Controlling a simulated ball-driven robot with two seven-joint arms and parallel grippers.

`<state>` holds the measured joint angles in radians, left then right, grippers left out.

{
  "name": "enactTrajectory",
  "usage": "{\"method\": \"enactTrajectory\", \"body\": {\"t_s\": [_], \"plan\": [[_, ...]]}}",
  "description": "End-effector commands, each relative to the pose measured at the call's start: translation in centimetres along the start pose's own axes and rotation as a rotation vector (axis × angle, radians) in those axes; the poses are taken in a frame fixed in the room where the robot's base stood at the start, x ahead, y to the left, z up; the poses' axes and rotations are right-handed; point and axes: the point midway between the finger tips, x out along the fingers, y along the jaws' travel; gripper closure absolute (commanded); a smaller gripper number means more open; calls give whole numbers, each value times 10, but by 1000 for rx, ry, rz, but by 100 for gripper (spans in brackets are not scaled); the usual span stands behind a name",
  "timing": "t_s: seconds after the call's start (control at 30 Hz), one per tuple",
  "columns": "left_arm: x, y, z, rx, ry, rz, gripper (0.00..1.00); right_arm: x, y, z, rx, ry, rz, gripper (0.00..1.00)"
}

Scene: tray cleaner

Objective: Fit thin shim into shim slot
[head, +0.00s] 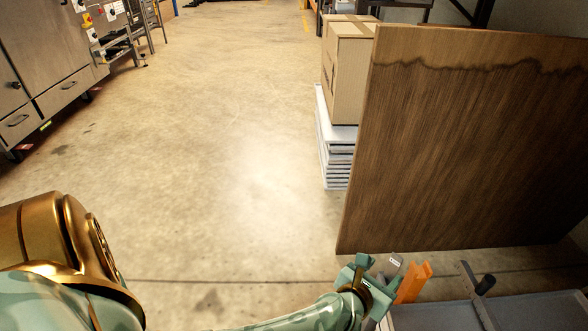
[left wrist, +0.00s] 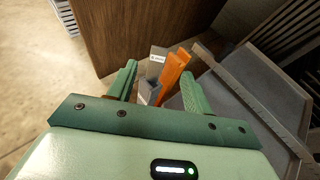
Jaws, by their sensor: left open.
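My left gripper (head: 368,268) is at the bottom of the head view, by the near left edge of a grey tray-like surface (head: 530,312). In the left wrist view its two green fingers stand apart (left wrist: 158,88), with nothing clearly held between them. Just beyond the fingertips stand a grey piece with a small white label (left wrist: 157,58) and an orange upright piece (left wrist: 174,72). Both show in the head view, the grey labelled piece (head: 395,264) and the orange piece (head: 413,283), right of the gripper. I cannot tell which part is the thin shim or the shim slot. My right gripper is not in view.
A large brown wooden panel (head: 460,150) stands behind the tray. Cardboard boxes (head: 347,75) sit on a white stack (head: 336,150). Metal cabinets (head: 35,70) are far left. The floor between is clear.

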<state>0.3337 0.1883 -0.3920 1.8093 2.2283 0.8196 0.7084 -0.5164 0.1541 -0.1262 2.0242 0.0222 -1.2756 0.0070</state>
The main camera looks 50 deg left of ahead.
Motion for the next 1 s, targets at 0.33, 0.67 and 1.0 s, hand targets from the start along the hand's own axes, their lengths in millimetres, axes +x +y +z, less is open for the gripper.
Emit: {"method": "enactTrajectory", "body": {"t_s": [0.33, 0.67, 1.0], "plan": [[-59, -19, -4, 896, -361, -82, 49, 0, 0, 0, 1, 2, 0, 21], [-235, 16, -261, -2776, 582, 1124, 49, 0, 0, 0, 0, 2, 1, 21], [-320, 142, -305, -1889, 273, 1292, 49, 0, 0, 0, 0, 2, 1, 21]]}}
